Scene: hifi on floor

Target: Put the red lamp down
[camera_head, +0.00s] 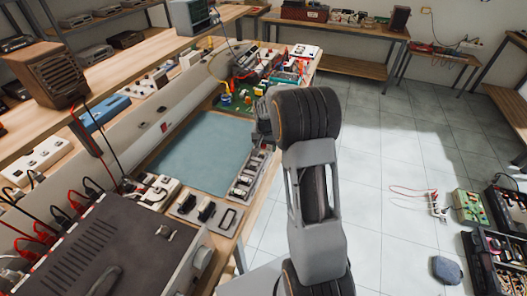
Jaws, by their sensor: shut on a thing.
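My gripper (262,127) shows only in part, as a grey piece at the left side of my dark, rounded wrist, above the right edge of the workbench. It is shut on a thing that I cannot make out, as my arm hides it. I cannot pick out a red lamp for certain in this view. The workbench has a blue-green mat (195,153) to the left of my gripper.
A grey instrument box (85,250) with red and black leads stands at the near left. A green circuit board (232,102) and coloured parts crowd the bench's far end. Crates of parts (497,262) and a dark lump (446,270) lie on the right floor.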

